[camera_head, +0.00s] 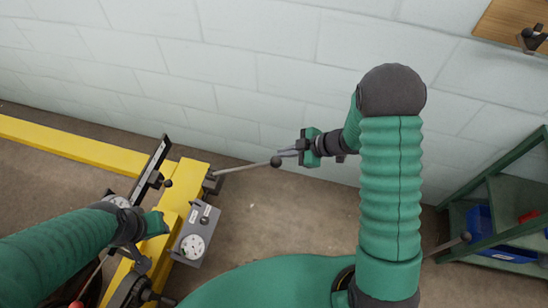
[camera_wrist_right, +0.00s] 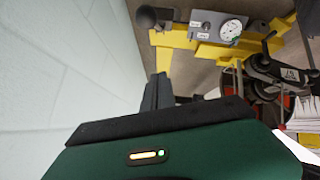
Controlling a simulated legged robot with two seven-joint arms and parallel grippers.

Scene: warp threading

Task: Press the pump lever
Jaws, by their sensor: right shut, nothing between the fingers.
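The pump lever (camera_head: 243,167) is a thin grey rod with a black ball knob (camera_head: 276,162) at its right end. It sticks out from the yellow frame, nearly level in the head view. My right gripper (camera_head: 284,153) is shut and empty, its fingertips right beside the knob; I cannot tell whether they touch. In the right wrist view the closed fingers (camera_wrist_right: 157,92) point toward the knob (camera_wrist_right: 146,17), which sits above them at the top. My left gripper (camera_head: 160,226) is over the yellow frame beside the gauge box; its fingers are unclear.
A grey gauge box (camera_head: 194,238) with a white dial is mounted on the yellow frame (camera_head: 75,143). A pale block wall (camera_head: 230,85) runs close behind the lever. A green shelf (camera_head: 490,205) with a blue bin (camera_head: 482,222) stands at the right. A wooden board (camera_head: 500,22) is at top right.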

